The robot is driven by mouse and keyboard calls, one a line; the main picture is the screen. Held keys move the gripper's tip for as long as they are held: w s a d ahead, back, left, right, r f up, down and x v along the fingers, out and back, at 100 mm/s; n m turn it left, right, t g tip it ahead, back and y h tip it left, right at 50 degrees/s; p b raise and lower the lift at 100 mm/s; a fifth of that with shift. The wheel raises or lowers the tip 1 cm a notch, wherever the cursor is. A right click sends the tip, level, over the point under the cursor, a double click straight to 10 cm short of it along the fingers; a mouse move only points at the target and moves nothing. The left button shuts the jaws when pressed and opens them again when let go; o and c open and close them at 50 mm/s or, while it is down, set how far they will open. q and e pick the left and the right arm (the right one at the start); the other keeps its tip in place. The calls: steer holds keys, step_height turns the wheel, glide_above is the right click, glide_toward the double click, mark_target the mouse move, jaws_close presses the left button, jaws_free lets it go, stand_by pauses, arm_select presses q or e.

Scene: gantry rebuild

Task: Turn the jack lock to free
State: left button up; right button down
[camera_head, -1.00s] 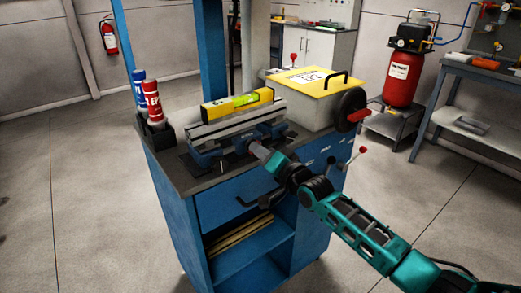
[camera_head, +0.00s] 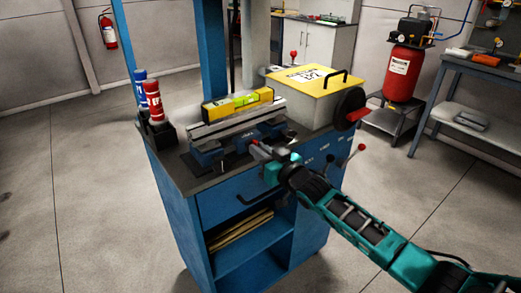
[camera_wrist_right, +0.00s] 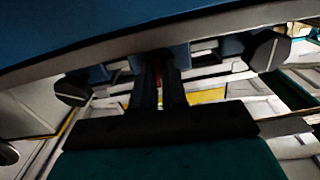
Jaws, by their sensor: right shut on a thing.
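A grey rail (camera_head: 236,122) rests on blue jack mounts on the workbench, with a yellow spirit level (camera_head: 238,104) on top. My right gripper (camera_head: 258,150) is at the front of the right-hand blue mount. In the right wrist view its two dark fingers (camera_wrist_right: 160,88) stand close together with a small red part (camera_wrist_right: 157,70) between their tips. This part looks like the jack lock. It is mostly hidden by the fingers, and its setting cannot be read. My left gripper is not in view.
A grey box with a yellow lid (camera_head: 307,77) and a dark handwheel (camera_head: 350,107) stand to the right. A red-knobbed lever (camera_head: 361,148) rises beside my forearm. Red and blue bottles (camera_head: 152,100) stand at the left.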

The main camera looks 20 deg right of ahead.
steer(key=shift+n, duration=0.4)
steer(key=c, duration=1.4)
jaws_free()
steer(key=shift+c, duration=0.2)
steer(key=shift+s, duration=0.1)
steer(key=p+v, duration=0.1)
steer(key=v, duration=1.1)
steer(key=shift+s, duration=0.35)
steer(key=shift+d, duration=0.15)
